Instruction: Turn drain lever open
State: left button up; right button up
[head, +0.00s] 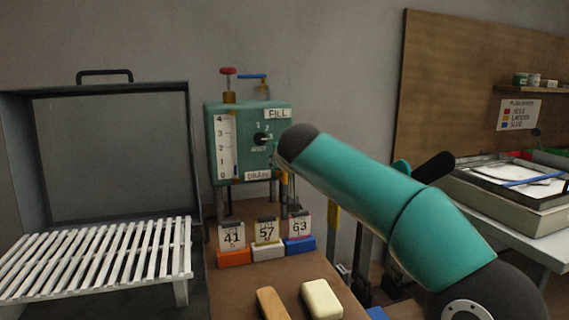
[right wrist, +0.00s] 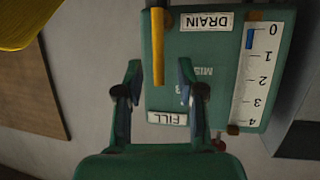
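The green tank (head: 213,150) with FILL and DRAIN labels and a level scale stands at the back centre. In the right wrist view the tank panel (right wrist: 200,70) appears upside down. A yellow lever (right wrist: 158,45) runs beside the DRAIN label (right wrist: 206,21). My right gripper (right wrist: 158,80) is open, its fingers either side of the lever's free end in that picture; I cannot tell if they touch it. In the head view my right arm hides that gripper and most of the lever. My left gripper is in neither view.
A brown stand (head: 235,277) in front of the tank holds number cards, a wooden block (head: 271,303) and a cream block (head: 321,300). A slatted rack (head: 100,255) in an open grey box is at left. A table (head: 530,234) with trays is at right.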

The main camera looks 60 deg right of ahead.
jog(key=v, duration=0.8)
jog(key=shift+s, duration=0.15)
jog(key=shift+a, duration=0.1)
